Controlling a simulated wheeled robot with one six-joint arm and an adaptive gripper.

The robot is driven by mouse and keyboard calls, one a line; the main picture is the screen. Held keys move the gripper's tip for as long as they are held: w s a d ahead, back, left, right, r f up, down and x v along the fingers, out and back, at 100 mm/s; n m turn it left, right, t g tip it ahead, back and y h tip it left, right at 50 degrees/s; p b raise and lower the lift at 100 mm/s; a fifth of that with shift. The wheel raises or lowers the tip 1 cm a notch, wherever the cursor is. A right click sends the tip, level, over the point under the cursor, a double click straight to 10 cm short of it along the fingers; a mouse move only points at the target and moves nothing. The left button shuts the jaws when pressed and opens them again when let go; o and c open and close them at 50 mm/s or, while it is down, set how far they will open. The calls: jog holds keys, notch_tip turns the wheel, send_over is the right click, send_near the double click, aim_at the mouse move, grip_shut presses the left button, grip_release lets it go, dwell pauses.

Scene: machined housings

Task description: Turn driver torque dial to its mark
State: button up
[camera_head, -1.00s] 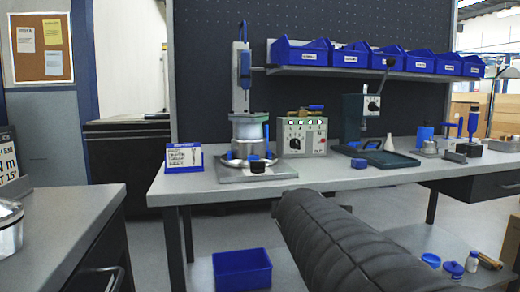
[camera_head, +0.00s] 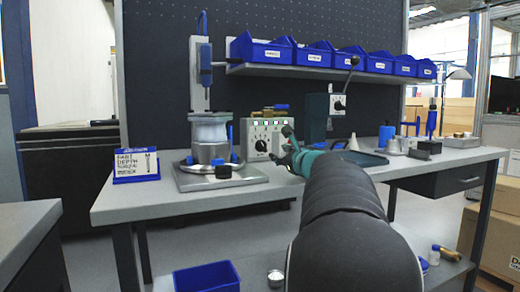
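The pale driver control box (camera_head: 249,129) stands on the bench, with a row of small green lights and dark dials on its front. One dark dial (camera_head: 261,146) shows low on its face; its pointer and mark are too small to read. My gripper (camera_head: 279,145) is in front of the box's right side, its fingers apart and with nothing seen between them. It hides the lower right of the panel. I cannot tell whether it touches the box. The blue-handled driver (camera_head: 204,58) hangs on a stand above the metal housing (camera_head: 209,138).
A blue-framed sign (camera_head: 136,164) stands at the bench's left. A small black and blue part (camera_head: 222,170) lies on the fixture plate. A dark green press (camera_head: 324,115) stands right of the box. Blue bins (camera_head: 264,51) line the shelf above. A blue crate (camera_head: 207,277) is below.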

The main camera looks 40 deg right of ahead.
aim_at(264, 148)
jog(key=p+x, duration=0.2)
jog(key=x, duration=1)
jog(key=shift+f, duration=0.1)
grip_shut()
